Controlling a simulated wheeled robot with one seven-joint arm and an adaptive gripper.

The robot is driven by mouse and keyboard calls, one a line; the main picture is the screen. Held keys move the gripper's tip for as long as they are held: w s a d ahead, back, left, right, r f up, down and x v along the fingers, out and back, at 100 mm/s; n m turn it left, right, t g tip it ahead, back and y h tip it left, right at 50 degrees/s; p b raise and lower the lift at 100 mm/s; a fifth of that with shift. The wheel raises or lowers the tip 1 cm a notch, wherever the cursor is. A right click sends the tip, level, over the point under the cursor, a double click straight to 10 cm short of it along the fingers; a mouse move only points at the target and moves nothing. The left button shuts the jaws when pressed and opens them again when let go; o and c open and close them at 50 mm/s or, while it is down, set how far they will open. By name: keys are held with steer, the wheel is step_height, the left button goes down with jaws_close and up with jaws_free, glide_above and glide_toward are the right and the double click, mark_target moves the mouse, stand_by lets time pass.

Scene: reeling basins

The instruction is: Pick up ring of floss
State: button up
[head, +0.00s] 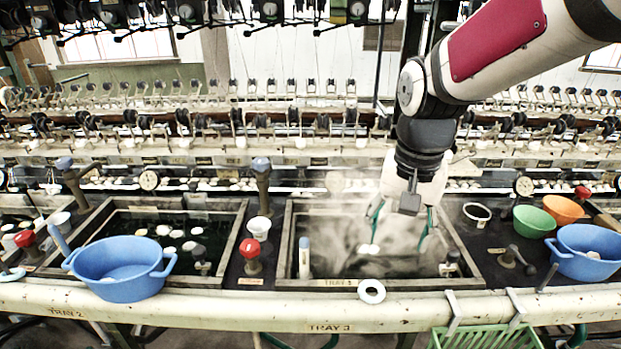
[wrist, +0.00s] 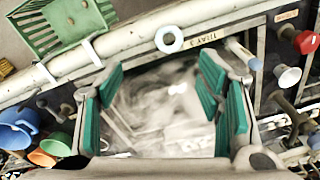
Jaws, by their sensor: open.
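The ring of floss (head: 372,300) is a small white ring with an open centre. It lies flat on the cream front rail, at the front edge of the middle basin. In the wrist view the ring (wrist: 158,40) is at the top middle, beyond the fingertips. My gripper (head: 400,228) hangs pointing down over the steaming basin, behind and to the right of the ring and apart from it. Its green-padded fingers are spread with nothing between them; they also frame the basin in the wrist view (wrist: 163,85).
The cream rail (head: 230,311) runs along the front. Steam rises from the middle basin (head: 286,250). A blue basin (head: 120,290) stands left; green (head: 533,222), orange (head: 562,210) and blue bowls (head: 565,265) stand right. A green crate (head: 485,338) hangs below the rail.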

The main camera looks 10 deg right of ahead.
steer(key=m, duration=0.1)
glide_above(376, 286)
step_height(376, 286, down, 5)
steer(key=shift+g, duration=0.4)
steer(key=shift+s+a+f+b, duration=0.1)
steer(key=shift+s+f+b, duration=0.15)
steer(key=shift+f, duration=1.95)
steer(key=shift+s+a+f+b, duration=0.15)
steer(key=shift+f+b, duration=0.25)
steer(key=shift+f, duration=1.75)
steer(key=shift+s+a+f+b, duration=0.1)
steer(key=shift+s+f+b, duration=0.15)
steer(key=shift+f, duration=1.95)
steer(key=c, duration=0.6)
